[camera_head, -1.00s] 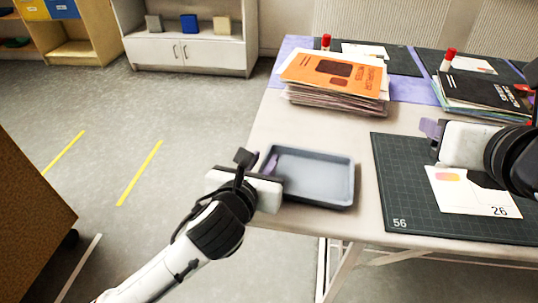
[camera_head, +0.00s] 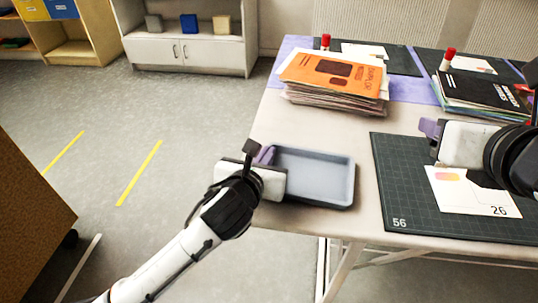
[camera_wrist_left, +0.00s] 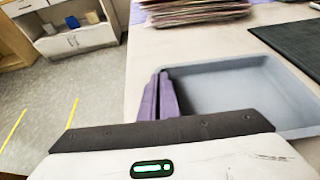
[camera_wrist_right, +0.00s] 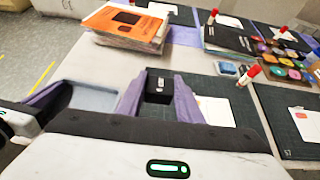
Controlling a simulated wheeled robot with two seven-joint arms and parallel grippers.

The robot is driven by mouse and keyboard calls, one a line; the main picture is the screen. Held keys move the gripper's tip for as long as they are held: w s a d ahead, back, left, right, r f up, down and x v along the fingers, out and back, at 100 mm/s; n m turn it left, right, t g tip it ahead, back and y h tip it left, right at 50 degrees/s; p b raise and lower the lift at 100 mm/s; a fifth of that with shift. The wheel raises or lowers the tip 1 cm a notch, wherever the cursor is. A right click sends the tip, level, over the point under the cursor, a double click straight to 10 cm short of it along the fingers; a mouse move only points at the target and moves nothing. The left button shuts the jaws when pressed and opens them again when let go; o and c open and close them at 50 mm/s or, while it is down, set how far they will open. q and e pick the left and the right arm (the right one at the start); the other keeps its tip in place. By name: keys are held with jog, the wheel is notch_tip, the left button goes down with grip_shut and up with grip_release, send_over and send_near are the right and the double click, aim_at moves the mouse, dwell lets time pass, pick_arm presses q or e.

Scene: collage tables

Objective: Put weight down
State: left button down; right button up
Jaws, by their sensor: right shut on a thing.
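A dark block-shaped weight (camera_wrist_right: 159,85) sits between the purple fingers of my right gripper (camera_wrist_right: 158,98) in the right wrist view, and the gripper is shut on it. In the head view my right gripper (camera_head: 431,128) is at the right, over the dark cutting mat (camera_head: 400,190) with a card (camera_head: 465,185) numbered 26. The weight is not clearly seen there. My left gripper (camera_head: 265,155) is at the table's left edge beside the blue-grey tray (camera_head: 351,180). In the left wrist view its purple fingers (camera_wrist_left: 158,97) are together, with nothing visible between them.
A stack of booklets with an orange cover (camera_head: 333,75) stands behind the tray. A dark-covered stack (camera_head: 485,95) and red-capped glue sticks (camera_head: 447,60) are at the back right. Bare table lies between tray and stack. The tray looks empty.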

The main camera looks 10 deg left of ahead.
jog(key=w+a+f+n+y, duration=0.3)
jog(key=a+n+y, duration=0.1)
jog(key=a, duration=0.5)
jog(key=n+g+y, duration=0.3)
jog(key=n+y, duration=0.1)
send_over(306, 179)
notch_tip(306, 179, down, 10)
jog(key=shift+r, duration=0.2)
jog(key=shift+f, duration=2.05)
jog(key=shift+f, duration=0.55)
jog(key=o, duration=1.3)
